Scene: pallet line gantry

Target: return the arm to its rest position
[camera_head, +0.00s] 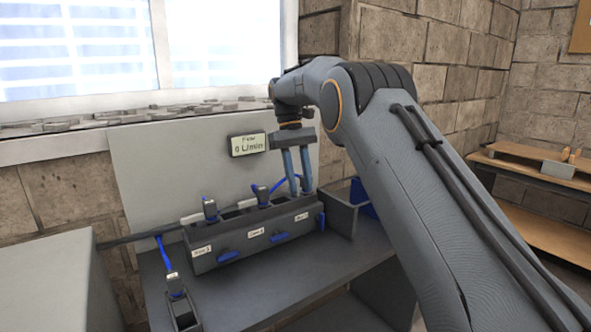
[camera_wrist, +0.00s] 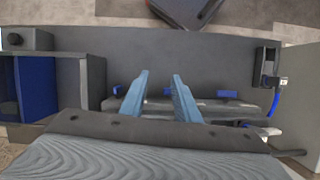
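My gripper (camera_head: 300,190) is over the right end of a grey block with slots (camera_head: 250,239) on the bench. In the wrist view its two blue fingers (camera_wrist: 160,76) stand apart with nothing between them. My arm reaches in from the right, bent down at the wrist. In the head view the fingertips overlap the block's right slot; I cannot tell whether they touch it. The block carries white labels and blue tabs along its front. Two dark connectors with blue cables, a left one (camera_head: 210,208) and a middle one (camera_head: 262,194), stand in it.
Another connector (camera_head: 173,282) with a blue cable stands in a small holder at the front left. A grey bin (camera_head: 341,214) with blue inside is right of the block. A display (camera_head: 248,144) reading 0 L/min is on the panel behind.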

